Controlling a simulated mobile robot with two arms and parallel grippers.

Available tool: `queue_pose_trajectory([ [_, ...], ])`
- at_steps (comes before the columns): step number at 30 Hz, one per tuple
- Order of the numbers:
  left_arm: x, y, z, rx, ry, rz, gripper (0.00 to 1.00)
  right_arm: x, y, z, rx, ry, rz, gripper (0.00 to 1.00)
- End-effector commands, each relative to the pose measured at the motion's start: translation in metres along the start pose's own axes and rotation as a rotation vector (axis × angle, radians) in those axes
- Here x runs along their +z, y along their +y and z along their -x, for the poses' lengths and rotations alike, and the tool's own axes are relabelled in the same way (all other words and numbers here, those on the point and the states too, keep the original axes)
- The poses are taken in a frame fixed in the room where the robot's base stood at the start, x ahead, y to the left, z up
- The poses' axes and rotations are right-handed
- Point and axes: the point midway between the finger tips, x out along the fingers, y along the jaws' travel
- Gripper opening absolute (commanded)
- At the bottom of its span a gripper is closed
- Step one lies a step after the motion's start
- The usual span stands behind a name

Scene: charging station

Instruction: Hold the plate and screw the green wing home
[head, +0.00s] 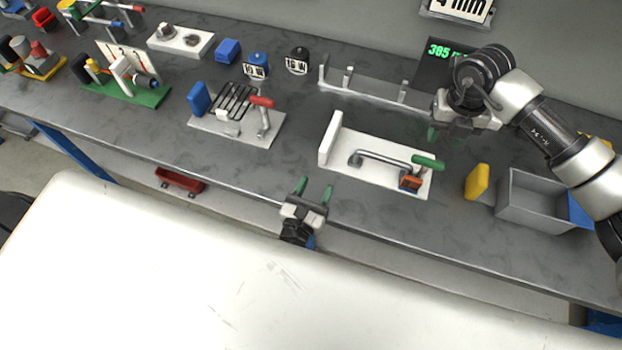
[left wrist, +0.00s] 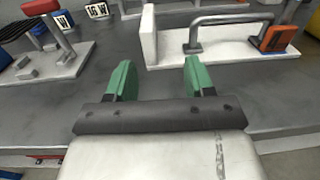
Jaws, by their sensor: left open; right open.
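The white plate (head: 345,172) lies on the grey bench with an upright white wall at its left end. It carries a grey bar handle (head: 385,157). The green wing (head: 428,162) and an orange block (head: 410,183) are at its right end. The plate also shows in the left wrist view (left wrist: 225,52), with the orange block (left wrist: 275,39); the green wing is not seen there. My left gripper (head: 314,188) is open and empty at the bench's front edge, left of the plate. My right gripper (head: 445,134) is open, beyond the green wing and apart from it.
A plate with a red-handled lever (head: 262,102) stands to the left. A grey bin (head: 540,200) and a yellow block (head: 477,182) are to the right. A grey rack (head: 365,92) and a display (head: 437,52) stand behind. Bare bench lies between the two plates.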

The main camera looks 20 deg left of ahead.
Motion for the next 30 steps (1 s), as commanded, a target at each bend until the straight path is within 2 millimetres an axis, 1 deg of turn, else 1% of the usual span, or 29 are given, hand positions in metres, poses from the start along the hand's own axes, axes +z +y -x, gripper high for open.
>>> queue_pose_trajectory([
  [1,0.004,0.005,-0.007,0.014,-0.015,0.034,0.53,0.0,0.0,0.0,0.0,0.0,0.0,0.43],
  [2,0.003,0.009,-0.01,0.022,-0.016,0.041,0.53,0.0,0.0,0.0,0.0,0.0,0.0,0.43],
  [3,-0.001,0.013,-0.014,0.025,-0.01,0.024,0.53,0.0,0.0,0.0,0.0,0.0,0.0,0.43],
  [6,-0.004,0.017,-0.022,0.031,-0.005,0.009,0.53,0.0,0.0,0.0,0.0,0.0,0.0,0.43],
  [11,-0.005,0.019,-0.04,0.033,-0.004,0.005,0.53,0.0,0.0,0.0,0.0,0.0,0.0,0.43],
  [21,-0.005,0.02,-0.1,0.032,-0.003,0.004,0.53,0.0,0.0,0.0,0.0,0.0,0.0,0.43],
  [25,-0.005,0.021,-0.116,0.032,-0.003,0.004,0.53,0.0,0.0,0.0,0.0,0.0,0.0,0.43],
  [30,-0.005,0.021,-0.126,0.031,-0.001,0.003,0.53,0.0,0.0,0.0,0.0,0.0,0.0,0.43],
])
